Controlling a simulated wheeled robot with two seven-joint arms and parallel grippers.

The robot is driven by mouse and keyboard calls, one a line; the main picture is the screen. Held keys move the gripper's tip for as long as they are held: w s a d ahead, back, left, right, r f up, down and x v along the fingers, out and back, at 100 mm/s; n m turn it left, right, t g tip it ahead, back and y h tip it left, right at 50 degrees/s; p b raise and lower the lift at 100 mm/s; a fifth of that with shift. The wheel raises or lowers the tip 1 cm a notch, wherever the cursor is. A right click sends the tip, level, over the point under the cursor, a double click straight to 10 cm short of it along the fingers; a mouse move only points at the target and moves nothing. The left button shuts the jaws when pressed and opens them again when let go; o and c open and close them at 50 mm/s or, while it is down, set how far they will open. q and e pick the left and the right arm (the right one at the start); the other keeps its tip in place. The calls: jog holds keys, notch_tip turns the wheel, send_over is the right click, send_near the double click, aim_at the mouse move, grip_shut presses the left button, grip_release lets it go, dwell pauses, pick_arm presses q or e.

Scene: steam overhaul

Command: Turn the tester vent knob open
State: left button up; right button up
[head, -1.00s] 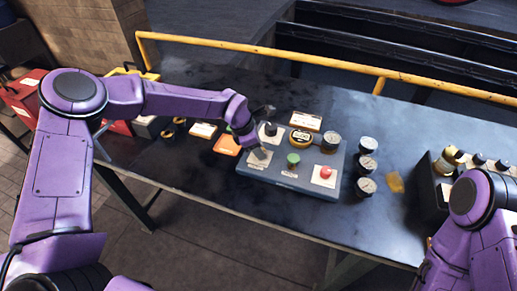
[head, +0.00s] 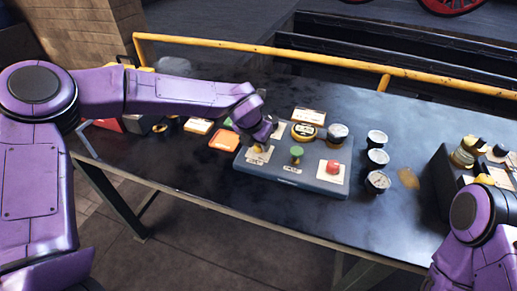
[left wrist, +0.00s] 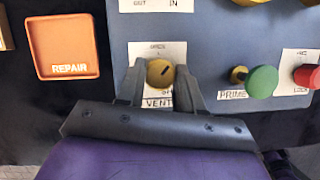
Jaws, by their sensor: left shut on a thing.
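The tester (head: 290,180) is a blue-grey box on the dark workbench. Its vent knob (left wrist: 160,73) is brass-yellow with a dark pointer mark and sits on a white label marked VENT in the left wrist view. My left gripper (left wrist: 158,75) is shut on the vent knob, with one finger on each side of it. The pointer mark slants toward the upper right. In the head view the left gripper (head: 262,143) is over the tester's left end and partly hides the knob. My right arm shows at the lower right, but its gripper fingers are out of view.
A green PRIME knob (left wrist: 262,81) and a red knob (left wrist: 307,76) are to the right on the tester. An orange REPAIR tray (left wrist: 68,46) lies to the left. Several gauges (head: 377,158) stand right of the tester. A yellow rail (head: 280,58) runs behind the bench.

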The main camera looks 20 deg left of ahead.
pick_arm(q)
jog(key=n+y+b, duration=0.1)
jog(key=n, duration=0.1)
jog(key=n+b, duration=0.2)
jog(key=shift+d+f+y, duration=0.1)
jog(key=shift+f+y, duration=0.05)
jog(key=shift+y, duration=0.25)
jog(key=shift+n+y+b, duration=0.5)
jog(key=shift+n+b, duration=0.25)
jog(key=shift+n, duration=0.95)
jog(key=shift+w+r, duration=0.1)
jog(key=shift+r, duration=0.1)
jog(key=o, duration=1)
jog(key=shift+o, duration=0.2)
jog(key=b+v, duration=0.1)
jog(key=v, duration=0.9)
jog(key=shift+r, duration=0.25)
jog(key=shift+d, duration=0.15)
